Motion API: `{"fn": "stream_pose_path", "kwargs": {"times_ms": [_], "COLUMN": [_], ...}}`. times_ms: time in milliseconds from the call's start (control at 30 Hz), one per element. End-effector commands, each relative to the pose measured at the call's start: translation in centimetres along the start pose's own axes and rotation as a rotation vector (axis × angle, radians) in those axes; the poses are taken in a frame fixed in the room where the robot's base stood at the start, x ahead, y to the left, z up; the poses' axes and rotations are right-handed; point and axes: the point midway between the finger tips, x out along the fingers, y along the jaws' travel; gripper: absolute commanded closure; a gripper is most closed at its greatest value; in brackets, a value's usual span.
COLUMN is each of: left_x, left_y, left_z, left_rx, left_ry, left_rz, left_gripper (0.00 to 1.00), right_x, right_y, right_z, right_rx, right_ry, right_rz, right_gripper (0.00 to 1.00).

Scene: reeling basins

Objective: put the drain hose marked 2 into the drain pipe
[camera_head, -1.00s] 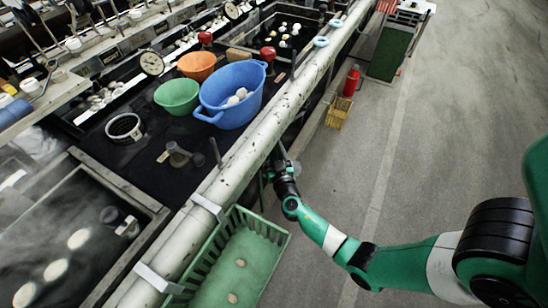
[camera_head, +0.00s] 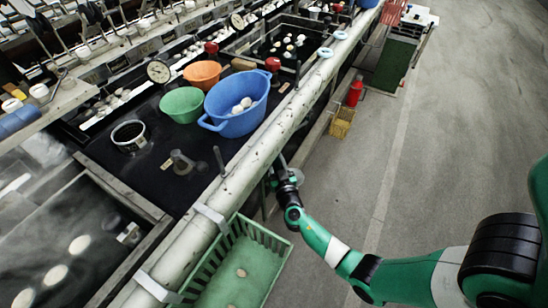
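My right arm comes in from the right and reaches down beside the basin bench's outer edge. Its gripper (camera_head: 279,168) is small and dark, just outside the long pale pipe (camera_head: 268,140) along that edge. A thin grey shape shows at its tip, but I cannot tell whether it is a finger or a hose, or whether the gripper is open. No drain hose marked 2 can be made out, and I cannot pick out the drain pipe with certainty. My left gripper is not in view.
A blue tub (camera_head: 229,124) with white cocoons, a green bowl (camera_head: 183,105) and an orange bowl (camera_head: 202,74) stand on the black bench. A green crate (camera_head: 277,243) lies below the gripper. A red extinguisher (camera_head: 355,93) stands farther back. The floor on the right is clear.

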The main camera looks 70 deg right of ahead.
Motion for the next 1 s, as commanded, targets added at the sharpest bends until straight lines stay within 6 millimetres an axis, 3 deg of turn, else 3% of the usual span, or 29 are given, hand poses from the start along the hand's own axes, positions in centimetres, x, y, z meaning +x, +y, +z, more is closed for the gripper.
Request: {"fn": "stream_pose_path", "kwargs": {"times_ms": [100, 1000], "left_x": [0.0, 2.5], "left_y": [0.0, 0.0], "left_z": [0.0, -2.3], "left_rx": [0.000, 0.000], "left_ry": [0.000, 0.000], "left_rz": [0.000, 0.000], "left_gripper": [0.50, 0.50], "right_x": [0.0, 0.0], "right_y": [0.0, 0.0], "right_z": [0.0, -4.7], "right_rx": [0.000, 0.000], "right_ry": [-0.001, 0.001], "right_rz": [0.000, 0.000], "right_gripper": [1.00, 1.00]}}
